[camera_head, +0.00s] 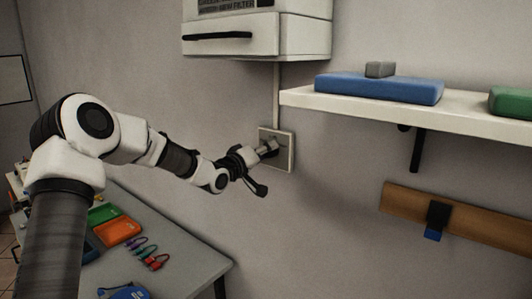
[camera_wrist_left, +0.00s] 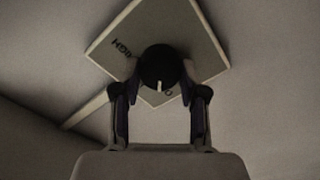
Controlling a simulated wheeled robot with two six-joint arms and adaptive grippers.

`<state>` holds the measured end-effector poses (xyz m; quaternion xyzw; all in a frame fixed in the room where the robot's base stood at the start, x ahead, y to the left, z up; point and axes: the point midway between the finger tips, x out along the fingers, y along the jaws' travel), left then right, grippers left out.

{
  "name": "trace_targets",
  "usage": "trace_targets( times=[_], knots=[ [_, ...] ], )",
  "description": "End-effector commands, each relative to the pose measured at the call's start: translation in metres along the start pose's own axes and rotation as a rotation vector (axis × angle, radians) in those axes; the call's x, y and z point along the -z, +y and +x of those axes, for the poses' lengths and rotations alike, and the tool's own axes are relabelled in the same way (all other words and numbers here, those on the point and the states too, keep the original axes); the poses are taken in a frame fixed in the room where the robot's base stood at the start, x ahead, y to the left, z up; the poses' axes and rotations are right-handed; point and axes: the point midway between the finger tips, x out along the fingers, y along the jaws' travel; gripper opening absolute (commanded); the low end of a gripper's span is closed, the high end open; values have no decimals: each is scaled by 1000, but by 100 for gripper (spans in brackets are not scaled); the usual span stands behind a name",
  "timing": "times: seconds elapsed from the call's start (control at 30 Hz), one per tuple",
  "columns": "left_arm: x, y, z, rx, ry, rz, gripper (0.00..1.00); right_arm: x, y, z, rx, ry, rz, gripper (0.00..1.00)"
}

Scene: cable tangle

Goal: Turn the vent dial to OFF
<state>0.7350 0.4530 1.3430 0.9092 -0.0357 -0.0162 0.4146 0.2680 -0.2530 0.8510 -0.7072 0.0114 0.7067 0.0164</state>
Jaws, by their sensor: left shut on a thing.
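The vent dial is a round black knob (camera_wrist_left: 158,64) on a pale square wall plate (camera_head: 289,163). In the wrist view the plate (camera_wrist_left: 190,28) looks tilted, with "HIGH" lettering upside down left of the knob. A white mark on the knob points to the bottom of that view, with part of another label just right of it. My left gripper (camera_head: 268,149) is at the plate, and its fingers (camera_wrist_left: 160,80) are closed on the knob's sides. The gripper hides most of the knob in the head view. My right gripper is not in view.
A white vent hood (camera_head: 290,38) hangs above, with a thin conduit (camera_head: 276,95) running down to the plate. A shelf (camera_head: 370,108) with a blue box (camera_head: 380,88) juts out at right. A table (camera_head: 190,255) with colored items stands below left.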

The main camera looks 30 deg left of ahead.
Motion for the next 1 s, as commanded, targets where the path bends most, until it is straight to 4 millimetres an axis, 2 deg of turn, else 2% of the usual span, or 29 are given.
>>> trace_targets(
  times=[0.4,0.9,0.93,0.97,1.0],
  knots=[
    [1,0,0,-1,1,-188,8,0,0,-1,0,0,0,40],
    [1,0,0,-1,2,-208,8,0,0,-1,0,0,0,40],
    [1,0,0,-1,2,-208,53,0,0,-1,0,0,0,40],
    [1,0,0,-1,2,-208,64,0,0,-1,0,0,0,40],
    [1,0,0,-1,2,-207,67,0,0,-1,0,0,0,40]
  ],
)
